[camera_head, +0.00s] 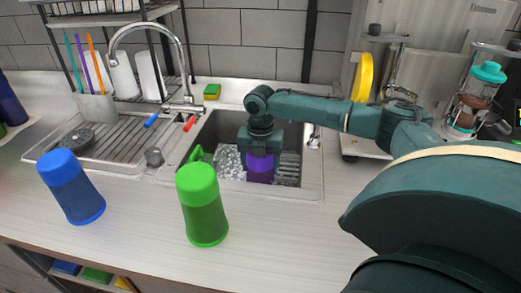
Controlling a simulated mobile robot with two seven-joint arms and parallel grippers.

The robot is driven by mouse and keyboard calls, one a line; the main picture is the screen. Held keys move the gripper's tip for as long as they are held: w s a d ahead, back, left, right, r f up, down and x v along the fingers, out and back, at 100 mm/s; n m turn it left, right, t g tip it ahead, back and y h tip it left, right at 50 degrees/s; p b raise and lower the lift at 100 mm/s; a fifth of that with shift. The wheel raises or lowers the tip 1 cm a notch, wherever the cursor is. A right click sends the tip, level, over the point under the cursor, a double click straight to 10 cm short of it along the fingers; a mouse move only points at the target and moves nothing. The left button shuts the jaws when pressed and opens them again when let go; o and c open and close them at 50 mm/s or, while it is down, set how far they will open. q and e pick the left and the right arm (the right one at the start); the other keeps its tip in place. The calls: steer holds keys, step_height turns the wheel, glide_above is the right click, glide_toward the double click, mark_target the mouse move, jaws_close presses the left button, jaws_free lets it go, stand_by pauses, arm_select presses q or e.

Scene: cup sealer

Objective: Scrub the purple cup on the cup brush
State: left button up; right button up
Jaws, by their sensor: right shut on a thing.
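The purple cup (260,173) is inside the sink (310,192), below my right gripper (260,156). My right gripper points down into the basin and is shut on the cup's upper part. The cup looks upright, and its lower end is hard to make out. I cannot pick out the cup brush for certain; it may be hidden under or behind the cup. Whitish, foam-like water (228,161) lies in the basin left of the cup. My left gripper is not in view.
A green bottle (203,208) and a blue bottle (72,188) stand on the front counter (140,225). The faucet (183,60) rises behind the sink, with a green-yellow sponge (212,91) nearby. A drying rack (110,18) is at the left.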

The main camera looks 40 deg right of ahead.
step_height(320, 180, up, 3)
steer(key=shift+r+p, duration=0.15)
steer(key=shift+p, duration=1)
steer(key=shift+r+b, duration=0.3)
steer(key=shift+r, duration=1.8)
step_height(320, 180, down, 7)
steer(key=shift+f+b, duration=0.2)
steer(key=shift+b, duration=0.45)
step_height(320, 180, up, 3)
steer(key=shift+p, duration=0.85)
steer(key=shift+r, duration=2.45)
step_height(320, 180, up, 11)
steer(key=shift+f, duration=0.2)
